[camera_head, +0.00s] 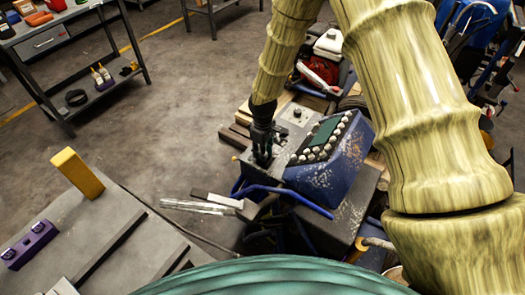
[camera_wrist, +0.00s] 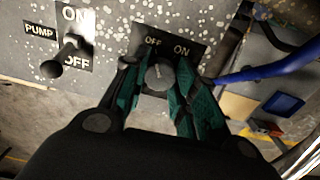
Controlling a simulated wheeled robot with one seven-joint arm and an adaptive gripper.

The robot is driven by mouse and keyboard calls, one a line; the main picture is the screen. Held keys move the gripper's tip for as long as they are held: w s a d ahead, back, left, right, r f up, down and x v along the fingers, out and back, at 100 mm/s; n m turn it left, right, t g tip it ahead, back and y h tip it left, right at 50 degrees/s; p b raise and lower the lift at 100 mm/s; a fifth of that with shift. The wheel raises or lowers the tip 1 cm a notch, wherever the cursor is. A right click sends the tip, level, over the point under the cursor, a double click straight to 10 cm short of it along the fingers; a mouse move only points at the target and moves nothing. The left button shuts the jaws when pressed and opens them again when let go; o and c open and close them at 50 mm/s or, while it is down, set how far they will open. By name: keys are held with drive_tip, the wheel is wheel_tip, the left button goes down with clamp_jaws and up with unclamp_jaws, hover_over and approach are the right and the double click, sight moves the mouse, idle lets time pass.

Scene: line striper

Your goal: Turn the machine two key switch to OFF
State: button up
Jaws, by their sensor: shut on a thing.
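The blue line striper (camera_head: 348,160) stands at the middle right in the head view, with a worn grey top plate and a sloped panel of several round buttons. In the wrist view the key switch (camera_wrist: 159,74) is a round grey knob under a dark plate (camera_wrist: 167,45) reading OFF at left and ON at right. My gripper (camera_wrist: 158,78) has its green-padded fingers on both sides of the knob, shut on it. Its exact angle is hard to tell. In the head view my gripper (camera_head: 262,155) points down at the top plate and hides the switch.
A pump toggle (camera_wrist: 72,45) with ON and OFF labels sits left of the key switch. A blue cable or bar (camera_wrist: 252,72) runs close on the right. In the head view a grey bench (camera_head: 130,250) with a yellow block (camera_head: 77,173) stands at lower left.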

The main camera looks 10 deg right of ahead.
drive_tip(key=o, duration=1.1)
drive_tip(key=shift+c, duration=0.2)
wheel_tip(320, 180, up, 12)
idle(0.3)
